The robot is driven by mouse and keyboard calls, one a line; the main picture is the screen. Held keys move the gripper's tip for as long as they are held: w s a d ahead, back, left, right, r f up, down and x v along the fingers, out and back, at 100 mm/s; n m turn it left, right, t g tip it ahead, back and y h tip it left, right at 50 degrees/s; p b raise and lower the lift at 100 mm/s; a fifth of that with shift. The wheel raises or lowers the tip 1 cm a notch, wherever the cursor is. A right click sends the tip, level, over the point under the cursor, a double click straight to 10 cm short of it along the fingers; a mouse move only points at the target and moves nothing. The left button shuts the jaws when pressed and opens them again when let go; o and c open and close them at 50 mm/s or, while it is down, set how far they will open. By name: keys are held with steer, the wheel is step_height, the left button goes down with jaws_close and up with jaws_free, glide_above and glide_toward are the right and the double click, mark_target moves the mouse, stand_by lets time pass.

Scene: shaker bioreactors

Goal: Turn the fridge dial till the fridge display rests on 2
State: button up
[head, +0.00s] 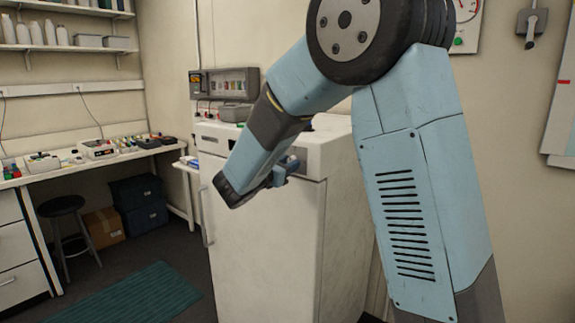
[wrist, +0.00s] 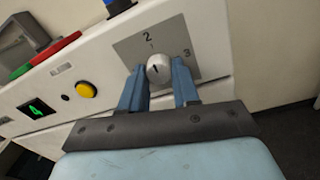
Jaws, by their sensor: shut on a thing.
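The white fridge (head: 262,235) stands in the middle of the head view, with my arm reaching over its front. In the wrist view the fridge dial (wrist: 159,67) is a round pale knob with a dark mark, on a grey plate (wrist: 128,48) printed with 2 above it and 3 to its right. My gripper (wrist: 157,80) has its two blue fingers on either side of the dial, shut on it. The fridge display (wrist: 38,107) glows green and appears to read 4.
A yellow button (wrist: 86,90) sits between display and dial. Red and green items (wrist: 48,56) lie on the fridge top in the wrist view. A bench (head: 95,158) with small devices stands at the left; a stool (head: 62,206) is below it.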

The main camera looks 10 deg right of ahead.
jaws_close()
steer(key=shift+m, duration=0.4)
steer(key=m, duration=0.8)
steer(key=m+h, duration=0.1)
steer(key=m, duration=0.7)
steer(key=shift+f+m, duration=0.2)
steer(key=shift+m, duration=0.2)
steer(key=shift+c, duration=1.1)
jaws_free()
jaws_close()
